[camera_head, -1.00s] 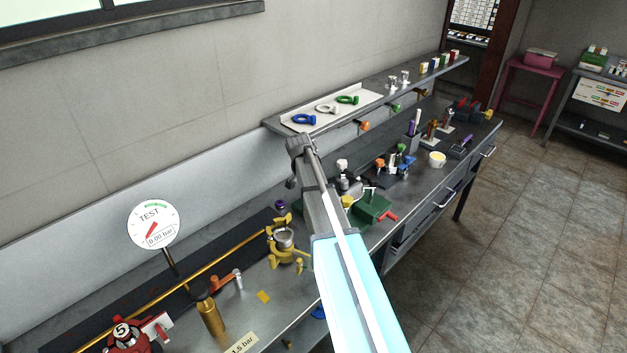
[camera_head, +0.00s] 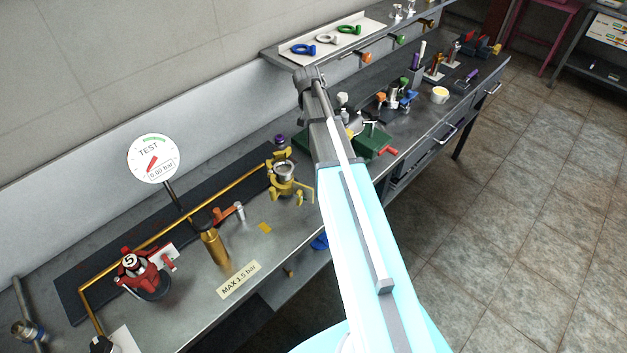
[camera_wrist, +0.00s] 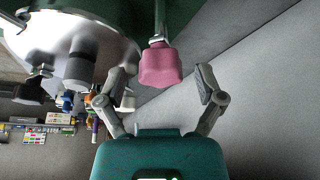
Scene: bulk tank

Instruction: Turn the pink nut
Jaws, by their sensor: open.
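The pink nut (camera_wrist: 160,66) shows in the wrist view at the top middle, at the end of a metal rod. My gripper (camera_wrist: 168,82) is open, with one finger to the left of the nut and one to the right. The nut appears in the gap between the fingertips; I see no finger touching it. In the head view the pink nut cannot be made out, and my gripper's fingers are hidden behind my arm.
A pale round metal body (camera_wrist: 70,45) with a dark cylinder is close to the left finger. In the head view, the bench holds a yellow clamp fitting (camera_head: 285,178), a red fitting (camera_head: 143,272) and a test gauge (camera_head: 153,158). A shelf (camera_head: 290,52) stands behind.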

